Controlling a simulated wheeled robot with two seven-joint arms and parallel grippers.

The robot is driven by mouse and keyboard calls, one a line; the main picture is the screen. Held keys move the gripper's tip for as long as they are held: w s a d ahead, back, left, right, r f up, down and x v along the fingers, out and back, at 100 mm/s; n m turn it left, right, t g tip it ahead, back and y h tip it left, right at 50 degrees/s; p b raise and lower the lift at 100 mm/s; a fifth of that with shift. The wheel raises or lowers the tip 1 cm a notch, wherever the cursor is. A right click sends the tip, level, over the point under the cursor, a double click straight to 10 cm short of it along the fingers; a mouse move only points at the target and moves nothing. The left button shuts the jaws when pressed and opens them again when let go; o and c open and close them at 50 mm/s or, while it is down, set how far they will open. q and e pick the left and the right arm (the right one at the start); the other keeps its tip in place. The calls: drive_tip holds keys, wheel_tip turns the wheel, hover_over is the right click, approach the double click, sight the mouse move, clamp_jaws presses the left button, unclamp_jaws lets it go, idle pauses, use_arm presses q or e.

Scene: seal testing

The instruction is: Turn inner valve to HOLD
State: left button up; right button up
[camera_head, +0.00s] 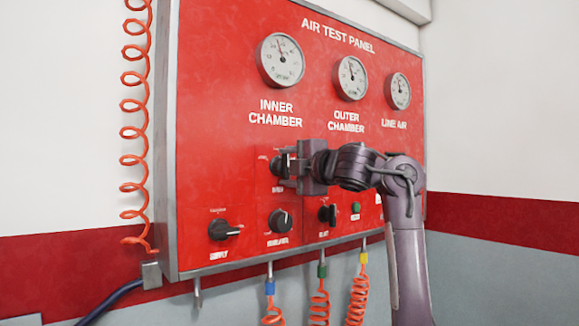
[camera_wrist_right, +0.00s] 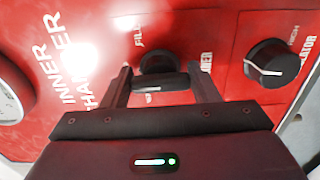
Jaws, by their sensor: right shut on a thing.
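The inner valve (camera_head: 277,165) is a black knob with a bar handle below the INNER CHAMBER label on the red panel. It also shows in the right wrist view (camera_wrist_right: 158,64), with a FILL mark beside it. My right gripper (camera_head: 290,166) faces the panel at this valve. In the wrist view its two fingers (camera_wrist_right: 163,83) stand on either side of the bar handle, shut on it. The gripper hides part of the valve and its lettering in the head view, so I cannot read its setting. My left gripper is not in view.
The AIR TEST PANEL (camera_head: 232,60) carries several gauges above. A supply knob (camera_head: 221,230), a regulator knob (camera_head: 280,221), another black valve (camera_head: 327,214) and a green button (camera_head: 356,208) sit close below. Orange coiled hoses (camera_head: 134,130) hang at the left and beneath.

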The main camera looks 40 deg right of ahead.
idle(0.3)
drive_tip(key=o, duration=1)
drive_tip(key=shift+w, duration=0.15)
drive_tip(key=s+b, duration=0.1)
drive_tip(key=s, duration=0.4)
drive_tip(key=s+b, duration=0.1)
drive_tip(key=s, duration=0.2)
drive_tip(key=shift+a+b, duration=0.3)
drive_tip(key=shift+a, duration=0.05)
drive_tip(key=shift+w, duration=0.15)
drive_tip(key=shift+c, duration=0.4)
